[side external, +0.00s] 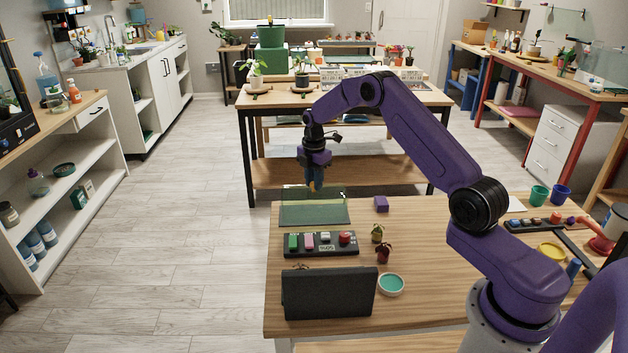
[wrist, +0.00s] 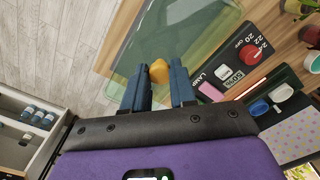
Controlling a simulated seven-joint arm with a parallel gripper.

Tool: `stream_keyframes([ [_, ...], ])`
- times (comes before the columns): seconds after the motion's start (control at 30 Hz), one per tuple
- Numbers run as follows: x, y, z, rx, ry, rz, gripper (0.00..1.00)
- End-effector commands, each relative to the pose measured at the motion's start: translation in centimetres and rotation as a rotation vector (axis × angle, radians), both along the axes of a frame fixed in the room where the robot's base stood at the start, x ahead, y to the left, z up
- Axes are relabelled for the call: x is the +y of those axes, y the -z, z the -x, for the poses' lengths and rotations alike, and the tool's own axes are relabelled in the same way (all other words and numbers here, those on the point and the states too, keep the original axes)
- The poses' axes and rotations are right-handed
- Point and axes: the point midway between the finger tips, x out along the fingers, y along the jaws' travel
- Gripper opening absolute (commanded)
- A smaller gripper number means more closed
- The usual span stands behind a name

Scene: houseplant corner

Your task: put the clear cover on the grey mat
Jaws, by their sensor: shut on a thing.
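The clear cover (side external: 300,196) is a see-through, green-tinted piece at the far left end of the near table. It also shows in the wrist view (wrist: 200,40), with an orange knob between my fingers. My gripper (side external: 312,187) points down and is shut on this knob; it also shows in the wrist view (wrist: 158,84). A darker grey-green rectangle (side external: 315,216) shows at the cover's lower part in the side view. I cannot tell whether it is the grey mat or the cover's wall, nor whether the cover touches the table.
A dark button panel (side external: 320,244) lies just in front of the cover, and also shows in the wrist view (wrist: 236,80).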

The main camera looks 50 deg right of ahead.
Motion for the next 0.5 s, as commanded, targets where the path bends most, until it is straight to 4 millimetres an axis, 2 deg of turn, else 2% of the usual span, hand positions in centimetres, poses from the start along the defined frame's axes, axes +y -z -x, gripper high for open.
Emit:
stream_keyframes([
  [0.3,-0.02,0.13,-0.03,-0.001,0.000,0.000,0.00],
  [0.33,-0.02,0.12,-0.03,-0.001,0.000,0.000,0.36],
  [0.4,-0.02,0.13,-0.03,-0.001,0.000,0.000,0.56],
  [0.5,-0.02,0.13,-0.02,-0.001,0.000,0.000,0.56],
])
